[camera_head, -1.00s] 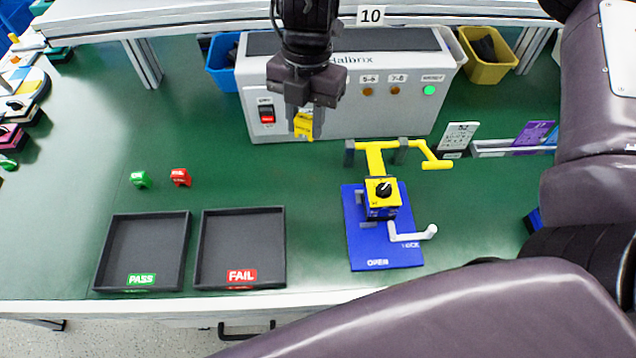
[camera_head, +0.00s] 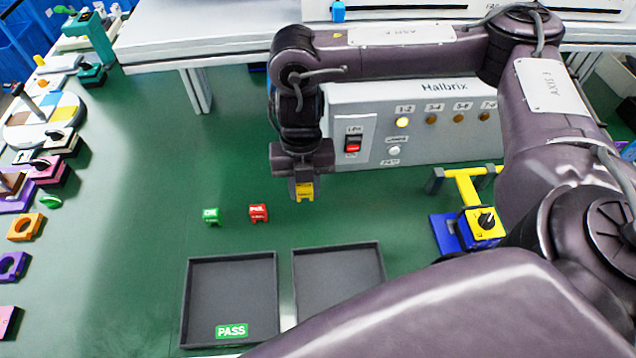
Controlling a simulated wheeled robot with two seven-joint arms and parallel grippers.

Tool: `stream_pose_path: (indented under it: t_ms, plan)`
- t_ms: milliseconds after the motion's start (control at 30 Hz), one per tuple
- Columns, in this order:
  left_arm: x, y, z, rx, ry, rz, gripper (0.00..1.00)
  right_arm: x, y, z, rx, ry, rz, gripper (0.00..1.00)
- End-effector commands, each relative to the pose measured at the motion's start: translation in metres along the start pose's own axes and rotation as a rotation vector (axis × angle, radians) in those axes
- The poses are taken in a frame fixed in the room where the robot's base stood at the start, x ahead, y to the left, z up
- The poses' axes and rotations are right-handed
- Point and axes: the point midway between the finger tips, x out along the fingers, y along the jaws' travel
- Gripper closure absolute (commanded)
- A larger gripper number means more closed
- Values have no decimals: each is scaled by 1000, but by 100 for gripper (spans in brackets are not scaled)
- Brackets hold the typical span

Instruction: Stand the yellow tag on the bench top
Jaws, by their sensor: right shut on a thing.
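The yellow tag (camera_head: 305,191) is a small yellow piece with dark marking. My right gripper (camera_head: 303,186) comes down from above and is shut on it, with the tag showing between the fingertips. It looks to be above the green bench top (camera_head: 150,185), in front of the grey Halbrix box; the exact gap below it is hard to tell. My left gripper is not in view.
Two dark trays stand in front, the PASS tray (camera_head: 190,300) and another (camera_head: 381,262) partly hidden by my arm. The Halbrix box (camera_head: 440,140) is behind. A yellow clamp fixture with a rotary switch (camera_head: 485,222) is at right.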

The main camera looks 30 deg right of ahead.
Motion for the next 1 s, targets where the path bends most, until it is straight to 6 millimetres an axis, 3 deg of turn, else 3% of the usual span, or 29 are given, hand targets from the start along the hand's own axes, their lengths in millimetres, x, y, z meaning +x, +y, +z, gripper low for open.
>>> stream_pose_path:
  t_ms: [100, 500, 933, 967, 1000]
  plan:
    - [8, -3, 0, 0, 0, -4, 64, 23, 0, 2, 0, 3, -1, 92]
    - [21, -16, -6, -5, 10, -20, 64, 70, 0, 8, 2, 2, 0, 92]
    - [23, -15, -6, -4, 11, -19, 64, 75, 0, 9, 1, 0, 1, 92]
    - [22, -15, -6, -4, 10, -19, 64, 74, 0, 9, 0, -1, 1, 68]
    - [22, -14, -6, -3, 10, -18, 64, 74, 0, 9, 0, -1, 1, 63]
